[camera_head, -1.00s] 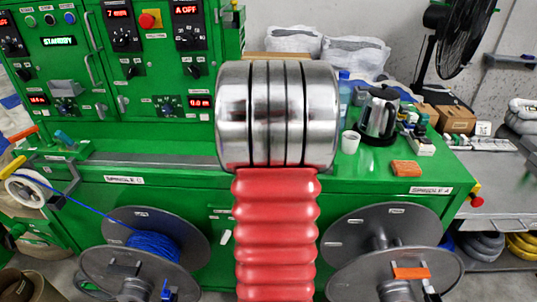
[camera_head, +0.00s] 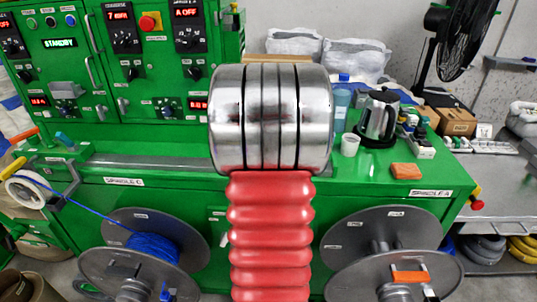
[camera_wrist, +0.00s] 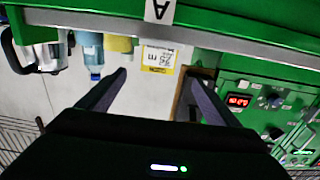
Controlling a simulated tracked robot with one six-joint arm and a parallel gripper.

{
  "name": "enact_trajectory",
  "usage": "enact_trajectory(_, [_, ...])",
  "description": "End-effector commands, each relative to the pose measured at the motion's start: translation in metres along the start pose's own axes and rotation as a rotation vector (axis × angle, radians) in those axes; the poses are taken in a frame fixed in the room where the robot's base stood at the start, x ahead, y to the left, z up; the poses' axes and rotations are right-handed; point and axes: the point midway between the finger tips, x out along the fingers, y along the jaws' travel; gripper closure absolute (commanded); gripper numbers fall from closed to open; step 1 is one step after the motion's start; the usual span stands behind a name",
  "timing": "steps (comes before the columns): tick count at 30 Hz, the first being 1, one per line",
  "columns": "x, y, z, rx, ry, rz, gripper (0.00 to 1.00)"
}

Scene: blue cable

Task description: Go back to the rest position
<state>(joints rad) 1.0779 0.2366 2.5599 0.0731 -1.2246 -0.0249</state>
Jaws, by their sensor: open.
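My gripper (camera_wrist: 156,76) shows in the wrist view with its two dark fingers spread apart and nothing between them. The wrist picture looks upside down. In the head view my arm's silver joint and red ribbed sleeve fill the middle, and my gripper is hidden. The blue cable (camera_head: 153,246) is wound on the left spool (camera_head: 188,226). A strand of it runs up to a white pulley (camera_head: 22,189) at the far left. The right spool (camera_head: 345,238) shows no blue cable.
The green machine (camera_head: 420,177) stands in front of me. On its top are a kettle (camera_head: 377,120), a white cup (camera_head: 349,144), a blue bottle (camera_head: 341,104) and an orange block (camera_head: 405,171). A black fan (camera_head: 458,45) stands at the back right.

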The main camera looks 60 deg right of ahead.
Motion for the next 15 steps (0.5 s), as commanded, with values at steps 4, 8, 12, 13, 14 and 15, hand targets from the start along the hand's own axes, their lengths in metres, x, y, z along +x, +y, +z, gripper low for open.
enact_trajectory(4, [0.0000, 0.0000, 0.0000, 0.000, 0.000, 0.000, 0.15])
enact_trajectory(8, [0.0000, 0.0000, 0.0000, 0.000, 0.000, 0.000, 0.15])
enact_trajectory(12, [-0.0001, -0.0014, -0.0003, 0.000, -0.002, -0.003, 0.15])
enact_trajectory(13, [-0.0001, -0.0029, -0.0005, 0.000, -0.004, -0.006, 0.15])
enact_trajectory(14, [-0.0002, -0.0053, -0.0009, 0.001, -0.007, -0.010, 0.15])
enact_trajectory(15, [-0.0004, -0.0098, -0.0017, 0.001, -0.013, -0.019, 0.15])
